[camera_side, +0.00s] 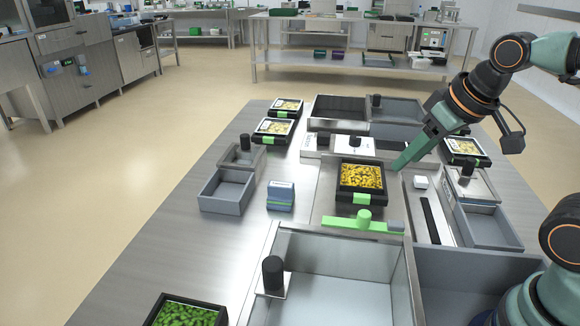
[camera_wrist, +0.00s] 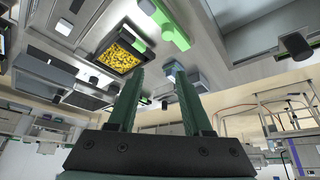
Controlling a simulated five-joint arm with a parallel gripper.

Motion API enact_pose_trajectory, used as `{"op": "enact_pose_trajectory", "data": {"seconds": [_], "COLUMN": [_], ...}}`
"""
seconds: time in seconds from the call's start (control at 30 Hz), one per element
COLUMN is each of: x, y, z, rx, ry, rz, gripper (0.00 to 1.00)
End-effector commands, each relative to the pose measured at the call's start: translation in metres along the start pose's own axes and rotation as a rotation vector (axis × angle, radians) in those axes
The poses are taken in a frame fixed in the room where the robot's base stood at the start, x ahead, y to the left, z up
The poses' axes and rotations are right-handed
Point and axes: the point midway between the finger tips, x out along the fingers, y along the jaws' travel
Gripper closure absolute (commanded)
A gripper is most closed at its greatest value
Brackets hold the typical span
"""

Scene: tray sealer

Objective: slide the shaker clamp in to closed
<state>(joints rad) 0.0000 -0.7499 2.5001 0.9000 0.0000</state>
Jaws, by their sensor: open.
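The shaker clamp appears to be the green bar (camera_side: 345,223) with a round green knob. It lies across the plate in front of a black tray of yellow food (camera_side: 361,184), with a strip of bare plate between them. In the wrist view the green bar (camera_wrist: 158,20) is at the top, beside the yellow-filled tray (camera_wrist: 118,50). My gripper (camera_side: 398,167) is to the right of and behind the tray in the side view, pointing down-left, apart from the clamp. In the wrist view my gripper's fingers (camera_wrist: 158,78) are spread with nothing between them.
A deep metal bin (camera_side: 345,250) stands in front. A blue block (camera_side: 281,195) and grey bin (camera_side: 228,190) are left. A white block (camera_side: 421,182) is right. Bare table (camera_side: 165,235) lies at left.

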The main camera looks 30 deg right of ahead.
Motion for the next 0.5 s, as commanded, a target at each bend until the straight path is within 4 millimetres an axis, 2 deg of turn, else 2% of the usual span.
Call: {"op": "enact_pose_trajectory", "data": {"seconds": [0.03,0.07,0.1,0.27,0.5], "x": [0.000,0.000,0.000,0.005,0.030], "y": [0.000,0.000,0.000,-0.002,-0.007], "z": [0.000,0.000,0.000,-0.004,-0.020], "rx": [0.000,0.000,-0.002,-0.058,-0.285], "ry": [0.000,0.000,-0.001,-0.050,-0.232], "rz": [0.000,0.000,0.000,-0.004,-0.039], "gripper": [0.50,0.39,0.33,0.33,0.33]}}
